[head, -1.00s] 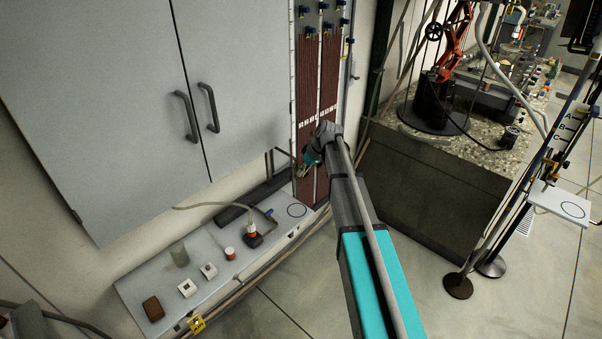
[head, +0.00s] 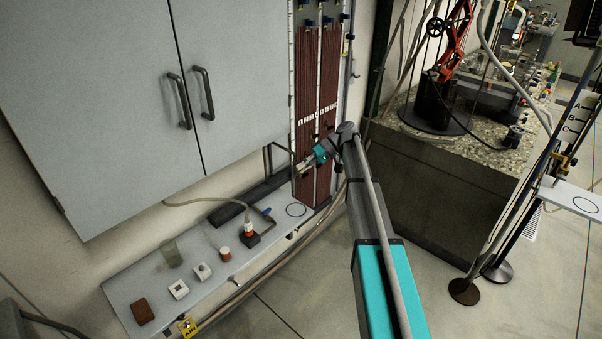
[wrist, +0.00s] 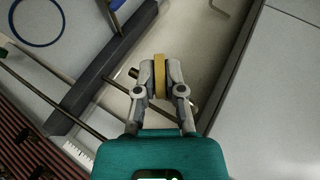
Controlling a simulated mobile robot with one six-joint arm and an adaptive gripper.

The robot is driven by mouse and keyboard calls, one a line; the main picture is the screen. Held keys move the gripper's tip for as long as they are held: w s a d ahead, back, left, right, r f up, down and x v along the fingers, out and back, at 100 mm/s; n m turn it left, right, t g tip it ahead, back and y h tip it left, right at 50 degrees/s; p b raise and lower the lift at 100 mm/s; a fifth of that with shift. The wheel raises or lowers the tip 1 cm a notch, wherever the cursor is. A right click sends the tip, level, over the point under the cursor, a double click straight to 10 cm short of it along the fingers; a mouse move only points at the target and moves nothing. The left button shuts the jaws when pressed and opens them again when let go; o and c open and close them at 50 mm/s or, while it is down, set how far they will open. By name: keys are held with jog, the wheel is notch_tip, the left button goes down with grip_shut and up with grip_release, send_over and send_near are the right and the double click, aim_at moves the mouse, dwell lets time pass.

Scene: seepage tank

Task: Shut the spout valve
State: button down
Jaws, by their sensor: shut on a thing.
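My gripper (wrist: 160,82) is shut on a narrow yellow piece (wrist: 159,76), held upright between its two fingertips in the wrist view. The piece looks like a valve's lever, but its joint to the pipework is hidden. A dark thin rod (wrist: 190,108) shows behind the fingers. In the head view my gripper (head: 302,168) is at the lower left of the red-brown tube panel (head: 317,95), by a bent grey pipe (head: 280,147). There the yellow piece is too small to make out clearly.
Below is a pale shelf (head: 205,250) with a blue-handled tap (head: 266,211), a red-and-white bottle (head: 248,229), a clear beaker (head: 171,253), a brown block (head: 142,312) and small white boxes.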

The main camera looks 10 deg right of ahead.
jog(key=shift+s, duration=0.15)
dwell(0.3)
jog(key=c, duration=0.7)
grip_release()
jog(key=shift+c, duration=0.2)
